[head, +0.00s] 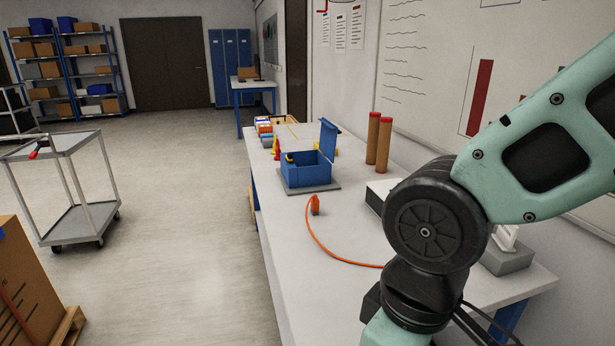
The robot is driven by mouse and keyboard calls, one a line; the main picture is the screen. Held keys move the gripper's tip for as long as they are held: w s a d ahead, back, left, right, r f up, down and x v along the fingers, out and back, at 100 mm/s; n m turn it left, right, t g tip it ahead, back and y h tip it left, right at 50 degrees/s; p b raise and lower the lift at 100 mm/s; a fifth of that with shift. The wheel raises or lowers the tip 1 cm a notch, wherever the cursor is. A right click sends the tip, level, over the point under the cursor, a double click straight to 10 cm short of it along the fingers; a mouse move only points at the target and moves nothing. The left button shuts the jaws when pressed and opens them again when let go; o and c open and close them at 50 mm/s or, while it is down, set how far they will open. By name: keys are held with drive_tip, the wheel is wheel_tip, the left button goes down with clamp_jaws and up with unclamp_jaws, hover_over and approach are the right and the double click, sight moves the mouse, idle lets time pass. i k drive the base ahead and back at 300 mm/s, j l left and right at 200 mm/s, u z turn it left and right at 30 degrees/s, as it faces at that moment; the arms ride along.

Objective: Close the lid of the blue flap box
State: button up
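The blue flap box (304,176) stands on a grey mat (311,189) on the white workbench, in the middle of the head view. Its blue lid (328,139) stands upright at the box's right side, so the box is open. Something dark and yellow (290,158) shows at the box's left rim; I cannot tell what it is. My arm fills the right of the view, in front of part of the bench. My gripper is not in view.
An orange cable (332,254) with an orange plug (314,204) lies on the bench in front of the box. Two brown tubes (379,143) stand right of the box. Small coloured items (266,125) are behind it. A grey cart (78,220) stands left on open floor.

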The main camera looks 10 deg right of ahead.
sight(329, 132)
drive_tip(key=u, duration=0.5)
drive_tip(key=i+j+u, duration=0.15)
drive_tip(key=j, duration=0.2)
drive_tip(key=j+u, duration=0.15)
drive_tip(key=j, duration=0.2)
drive_tip(key=i+j+u, duration=0.15)
drive_tip(key=j, duration=0.15)
drive_tip(key=i+j+u, duration=0.15)
drive_tip(key=j, duration=0.2)
drive_tip(key=i+j+u, duration=0.15)
drive_tip(key=i+j, duration=0.15)
drive_tip(key=i+j+u, duration=0.1)
drive_tip(key=i+j, duration=0.15)
drive_tip(key=i, duration=0.3)
drive_tip(key=i+z, duration=0.4)
drive_tip(key=i+j+z, duration=0.15)
drive_tip(key=i+z, duration=0.25)
drive_tip(key=i+l+z, duration=0.2)
drive_tip(key=i+z, duration=0.8)
drive_tip(key=i, duration=0.15)
drive_tip(key=i+j+z, duration=0.25)
drive_tip(key=i+z, duration=0.25)
drive_tip(key=i+j+z, duration=0.25)
drive_tip(key=i, duration=0.25)
